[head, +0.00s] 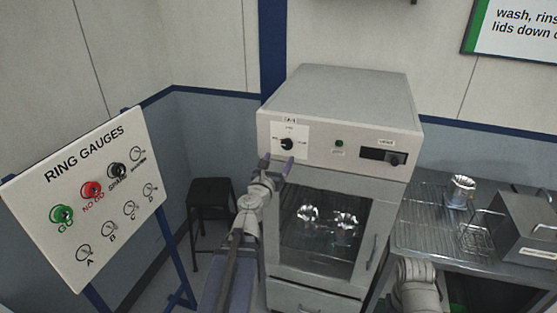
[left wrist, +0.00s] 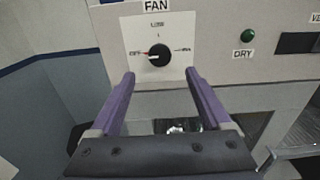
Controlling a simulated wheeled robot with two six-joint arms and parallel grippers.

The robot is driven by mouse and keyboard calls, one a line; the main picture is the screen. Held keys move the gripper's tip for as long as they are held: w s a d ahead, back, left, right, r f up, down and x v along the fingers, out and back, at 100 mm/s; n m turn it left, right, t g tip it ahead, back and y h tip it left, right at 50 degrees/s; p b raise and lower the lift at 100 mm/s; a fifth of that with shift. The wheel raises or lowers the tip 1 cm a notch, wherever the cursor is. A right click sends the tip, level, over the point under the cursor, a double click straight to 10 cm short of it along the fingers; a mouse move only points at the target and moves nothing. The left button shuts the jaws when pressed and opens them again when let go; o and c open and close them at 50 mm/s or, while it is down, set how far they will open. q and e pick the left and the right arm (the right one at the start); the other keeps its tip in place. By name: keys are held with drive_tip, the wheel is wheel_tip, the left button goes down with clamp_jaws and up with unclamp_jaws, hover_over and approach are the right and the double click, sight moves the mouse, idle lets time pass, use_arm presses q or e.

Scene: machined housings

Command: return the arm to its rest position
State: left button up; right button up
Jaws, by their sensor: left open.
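My left arm (head: 242,232) reaches up from the bottom of the head view to the front of a grey cabinet. Its left gripper (head: 277,164) is open and empty, just below the black fan knob (head: 287,144). In the left wrist view the two purple fingers (left wrist: 160,74) stand apart, with the fan knob (left wrist: 159,54) beyond and between their tips. No contact with the knob shows. The knob's pale mark appears to point left, toward the red label. Part of my right arm (head: 415,285) shows at the bottom right; its gripper is out of view.
The cabinet (head: 345,90) has a closed glass door (head: 325,235) with shiny metal parts behind it. A ring gauges board (head: 90,195) stands left, a dark stool (head: 211,195) behind. At right, a metal table holds a shiny housing (head: 461,192) and a grey box (head: 525,225).

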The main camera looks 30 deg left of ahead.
use_arm(q)
drive_tip(key=shift+d, duration=0.1)
drive_tip(key=d+f+m+g+h+b, duration=0.3)
drive_tip(key=d+f+m+h, duration=0.3)
drive_tip(key=d+m, duration=0.55)
drive_tip(key=d+f+m+g+h+b, duration=0.2)
drive_tip(key=d+f+m+h, duration=0.2)
drive_tip(key=d+f+m, duration=0.7)
drive_tip(key=s+d+f+m+g+y+b, duration=0.1)
drive_tip(key=s+d+f+m+g+b, duration=0.4)
drive_tip(key=s+d+f+m+g, duration=0.6)
drive_tip(key=s+f+m+g+y+b, duration=0.2)
drive_tip(key=s+f+m+y, duration=0.4)
drive_tip(key=s+m, duration=0.3)
drive_tip(key=shift+s+d+f+b, duration=0.15)
drive_tip(key=shift+s+f+b, duration=0.25)
drive_tip(key=shift+s+b, duration=0.1)
drive_tip(key=shift+w, duration=0.1)
